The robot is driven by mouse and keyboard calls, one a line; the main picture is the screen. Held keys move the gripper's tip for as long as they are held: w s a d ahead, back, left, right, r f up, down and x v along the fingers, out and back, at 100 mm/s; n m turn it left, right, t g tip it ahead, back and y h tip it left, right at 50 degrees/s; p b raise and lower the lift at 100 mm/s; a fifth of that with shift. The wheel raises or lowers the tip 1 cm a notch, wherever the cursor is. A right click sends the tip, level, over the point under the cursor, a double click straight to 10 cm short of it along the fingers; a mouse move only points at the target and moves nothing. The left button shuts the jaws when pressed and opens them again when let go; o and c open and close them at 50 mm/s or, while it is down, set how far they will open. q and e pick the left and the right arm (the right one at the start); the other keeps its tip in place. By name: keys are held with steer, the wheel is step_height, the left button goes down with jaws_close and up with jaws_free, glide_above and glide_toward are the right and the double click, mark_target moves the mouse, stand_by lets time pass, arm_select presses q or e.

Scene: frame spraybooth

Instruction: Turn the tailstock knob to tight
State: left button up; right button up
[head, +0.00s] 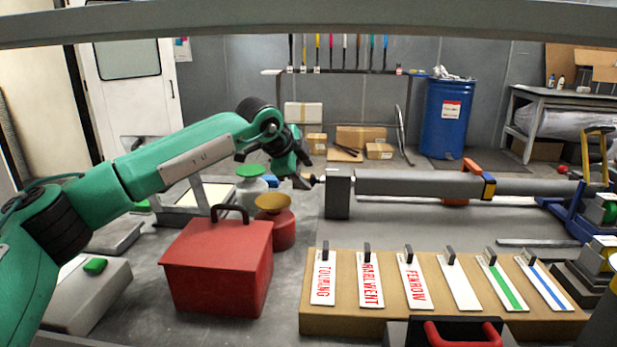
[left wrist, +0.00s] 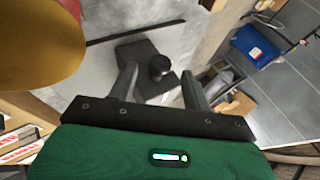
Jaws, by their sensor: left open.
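The tailstock is a dark grey block (head: 338,195) at the left end of a long grey tube (head: 420,183). A small dark knob (head: 318,179) sticks out from its left face. In the left wrist view the round black knob (left wrist: 159,66) stands between the fingertips, with the dark block (left wrist: 135,52) behind it. My left gripper (head: 304,181) is open beside the knob; its two fingers (left wrist: 159,82) are apart, and I cannot tell whether either touches the knob. My right gripper is not in view.
A red box (head: 217,265) and a red canister (head: 283,230) with a tan lid stand below my left forearm. A cardboard rack of labelled cards (head: 430,320) lies in front of the tube. A blue drum (head: 446,120) stands behind.

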arm_select(q)
steer(key=v, duration=1.1)
